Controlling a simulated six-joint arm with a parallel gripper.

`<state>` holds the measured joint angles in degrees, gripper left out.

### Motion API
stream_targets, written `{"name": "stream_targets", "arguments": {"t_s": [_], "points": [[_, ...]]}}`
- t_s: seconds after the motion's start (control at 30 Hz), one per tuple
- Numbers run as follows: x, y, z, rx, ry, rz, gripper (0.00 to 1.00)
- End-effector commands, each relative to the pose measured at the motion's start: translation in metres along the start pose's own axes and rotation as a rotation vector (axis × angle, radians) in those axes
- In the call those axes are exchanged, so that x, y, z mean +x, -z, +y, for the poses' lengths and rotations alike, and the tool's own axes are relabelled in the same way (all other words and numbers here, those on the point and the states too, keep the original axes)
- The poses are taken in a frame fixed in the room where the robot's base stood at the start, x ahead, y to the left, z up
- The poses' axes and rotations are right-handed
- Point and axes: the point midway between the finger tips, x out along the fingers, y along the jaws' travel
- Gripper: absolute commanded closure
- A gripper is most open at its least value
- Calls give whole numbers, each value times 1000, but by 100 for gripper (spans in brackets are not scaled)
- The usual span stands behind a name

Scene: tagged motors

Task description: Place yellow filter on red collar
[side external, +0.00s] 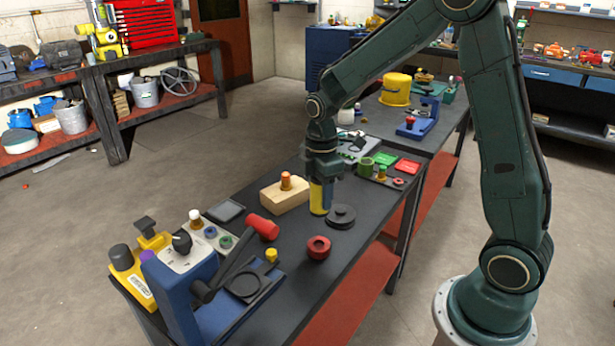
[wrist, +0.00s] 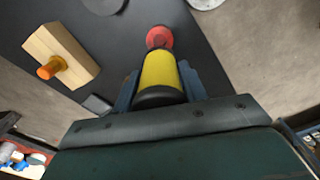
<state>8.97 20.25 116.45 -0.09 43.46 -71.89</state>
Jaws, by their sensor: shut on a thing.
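The yellow filter (side external: 317,199) is upright between the fingers of my gripper (side external: 326,182), which is shut on it. In the wrist view the filter (wrist: 160,74) lies between the two blue-grey fingers (wrist: 160,88), with a dark end nearest the camera. The red collar (side external: 318,248) is a ring on the dark bench top, nearer the side camera than the filter and apart from it. In the wrist view the collar (wrist: 159,37) shows just beyond the filter's far end, which covers part of it. The side view does not settle whether the filter's lower end clears the bench.
A blue lever press (side external: 185,290) with a red handle (side external: 262,227) stands at the front left. Bench around the collar is mostly clear.

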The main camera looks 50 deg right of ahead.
Motion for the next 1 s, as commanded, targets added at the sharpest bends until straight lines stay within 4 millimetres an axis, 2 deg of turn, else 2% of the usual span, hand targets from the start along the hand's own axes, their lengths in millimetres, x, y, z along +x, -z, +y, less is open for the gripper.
{"name": "stream_targets", "arguments": {"t_s": [0.1, 0.3, 0.67, 1.0], "points": [[24, 0, -1, 0, 5, -2, 82], [50, 0, 0, 0, 1, -1, 82], [59, 0, 0, 0, 0, 0, 82], [92, 0, 0, 0, 2, -1, 82]]}}
